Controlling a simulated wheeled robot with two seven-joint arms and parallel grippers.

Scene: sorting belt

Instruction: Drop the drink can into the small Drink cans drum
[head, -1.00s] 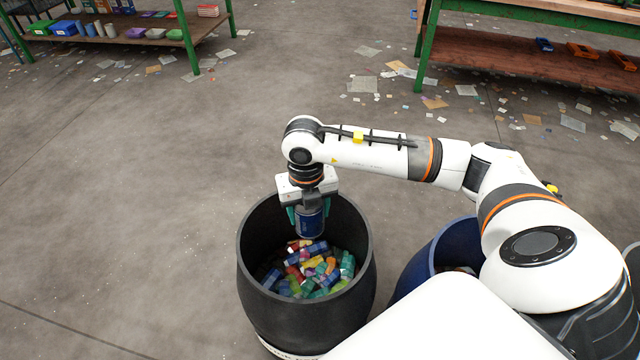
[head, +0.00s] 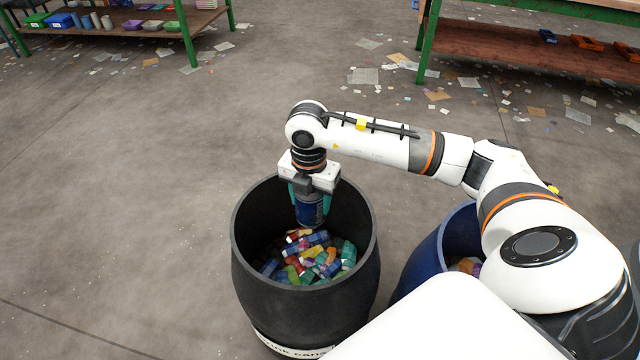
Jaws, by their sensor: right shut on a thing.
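The drink can (head: 309,212) is blue and hangs upright in my right gripper (head: 310,200), whose teal fingers are shut on it. The can is inside the mouth of the black Drink cans drum (head: 290,315), above a heap of colourful cans (head: 308,257) on its bottom. The drum's white label is partly visible at its lower front, cut by the picture's edge and my own body. My left gripper is not in view.
A blue drum (head: 420,265) with items inside stands right of the black drum, partly hidden by my arm. Green-framed shelves (head: 180,30) and a workbench (head: 480,45) stand at the back. Scraps of paper litter the floor there. The floor to the left is clear.

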